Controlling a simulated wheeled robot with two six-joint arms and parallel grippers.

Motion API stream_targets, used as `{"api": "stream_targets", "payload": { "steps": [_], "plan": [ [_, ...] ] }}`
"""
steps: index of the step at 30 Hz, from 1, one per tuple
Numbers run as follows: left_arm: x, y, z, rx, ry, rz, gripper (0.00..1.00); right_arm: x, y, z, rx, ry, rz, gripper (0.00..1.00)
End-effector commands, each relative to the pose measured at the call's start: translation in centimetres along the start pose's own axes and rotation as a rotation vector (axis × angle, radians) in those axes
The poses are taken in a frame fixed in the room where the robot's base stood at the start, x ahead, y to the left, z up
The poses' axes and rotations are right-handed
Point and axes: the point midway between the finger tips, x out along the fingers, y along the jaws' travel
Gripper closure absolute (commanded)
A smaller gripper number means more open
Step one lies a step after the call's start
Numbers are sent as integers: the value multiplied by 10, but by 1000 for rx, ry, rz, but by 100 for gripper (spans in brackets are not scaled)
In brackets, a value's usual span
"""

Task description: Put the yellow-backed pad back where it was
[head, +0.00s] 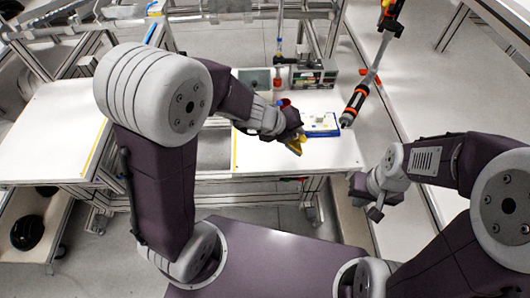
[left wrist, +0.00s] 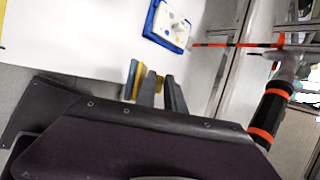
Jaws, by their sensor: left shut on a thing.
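The yellow-backed pad (head: 297,146) is in my left gripper (head: 300,137), above the front part of the white work table. In the left wrist view, the pad (left wrist: 137,80) shows a yellow side and a blue-grey side beside the two grey fingers of the left gripper (left wrist: 162,88). The fingers are shut on it and hide part of it. A blue tray (head: 335,132) with a white block on it lies just right of the gripper; the tray (left wrist: 152,20) also shows in the left wrist view. My right gripper (head: 370,203) hangs right of the table; its opening is unclear.
The white work table (head: 260,155) has bare room at its front. A grey device (head: 310,75) and a red cup (head: 284,103) stand at its back. A hanging tool (head: 355,103) with orange bands is at the right. A black helmet shell (head: 28,232) sits lower left.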

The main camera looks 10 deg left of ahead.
Motion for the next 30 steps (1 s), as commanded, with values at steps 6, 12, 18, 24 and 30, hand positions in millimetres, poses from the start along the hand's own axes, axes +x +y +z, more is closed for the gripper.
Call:
{"api": "stream_targets", "payload": {
  "steps": [6,12,18,24,30],
  "plan": [
    [1,2,1,-7,0,-19,100,1,0,0,0,0,0,100],
    [11,50,23,-16,-2,-14,100,15,0,2,0,0,0,100],
    [18,102,49,-14,-1,-16,100,20,0,2,0,0,0,100],
    [20,121,60,-7,1,-19,100,20,0,2,0,0,0,100],
    [40,136,52,-8,4,-18,100,36,1,4,0,0,0,100]
  ]
}}
